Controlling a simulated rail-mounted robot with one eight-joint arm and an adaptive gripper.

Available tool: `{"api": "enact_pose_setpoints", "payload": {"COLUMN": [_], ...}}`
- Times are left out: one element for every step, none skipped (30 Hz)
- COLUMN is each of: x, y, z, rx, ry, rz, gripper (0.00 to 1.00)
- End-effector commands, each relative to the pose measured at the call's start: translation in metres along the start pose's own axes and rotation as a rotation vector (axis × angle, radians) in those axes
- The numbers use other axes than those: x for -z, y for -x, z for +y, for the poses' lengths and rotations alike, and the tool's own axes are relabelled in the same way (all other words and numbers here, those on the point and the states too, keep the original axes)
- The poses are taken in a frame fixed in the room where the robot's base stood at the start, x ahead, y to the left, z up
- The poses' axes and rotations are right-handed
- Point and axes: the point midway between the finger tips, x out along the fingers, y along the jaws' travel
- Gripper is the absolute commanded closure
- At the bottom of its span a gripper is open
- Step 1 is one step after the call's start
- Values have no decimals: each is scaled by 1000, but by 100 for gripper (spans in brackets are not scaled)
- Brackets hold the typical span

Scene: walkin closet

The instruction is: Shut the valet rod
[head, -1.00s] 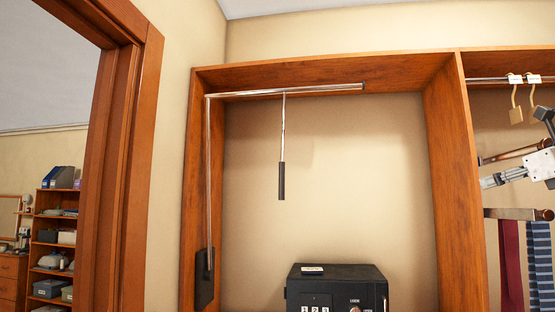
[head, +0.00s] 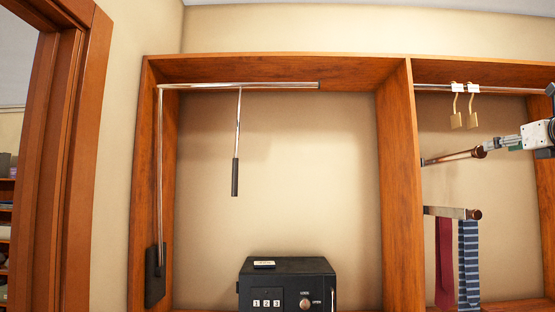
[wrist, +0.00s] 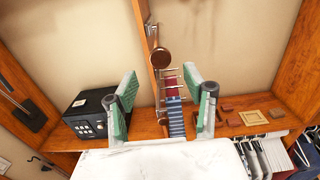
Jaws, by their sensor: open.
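The valet rod (head: 450,158) is a slim metal bar with a round brown knob (head: 479,152), sticking out from the divider in the right closet bay. It stands extended above a second rod carrying ties. In the wrist view the knob (wrist: 161,59) is seen end-on, just beyond and between my fingertips. My gripper (head: 508,143) is at the right of the head view, just right of the knob. In the wrist view my gripper (wrist: 160,78) has its green-padded fingers wide apart with nothing between them. I cannot tell whether anything touches the knob.
The tie rod (head: 450,212) with a red and a striped tie lies just below. A black safe (head: 287,283) and a pull-down rod (head: 237,150) are in the left bay. Hanging clothes (wrist: 265,155) are lower right.

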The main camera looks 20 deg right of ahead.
Motion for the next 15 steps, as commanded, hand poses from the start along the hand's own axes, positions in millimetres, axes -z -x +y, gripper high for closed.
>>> {"api": "enact_pose_setpoints", "payload": {"x": [-1,-1,-1,-1,-1,-1,-1,-1,0,0,0,0,0,0,0], "y": [-11,-17,-24,-30,-35,-42,-48,-52,-58,-62,-66,-70,-73,-75,-78], "z": [1,1,1,1,1,1,1,1,1,1,1,1,1,1,1], "rx": [-4,-3,-4,-4,-3,-3,-4,-3,-2,-2,-2,-3,-3,-2,-1], "ry": [0,0,0,0,0,0,0,0,0,1,1,1,1,1,1], "rz": [0,0,0,0,0,0,0,0,0,0,0,0,0,0,0], "gripper": [53,53,53,53,53,53,53,53,53,53,53,53,53,53,53]}}
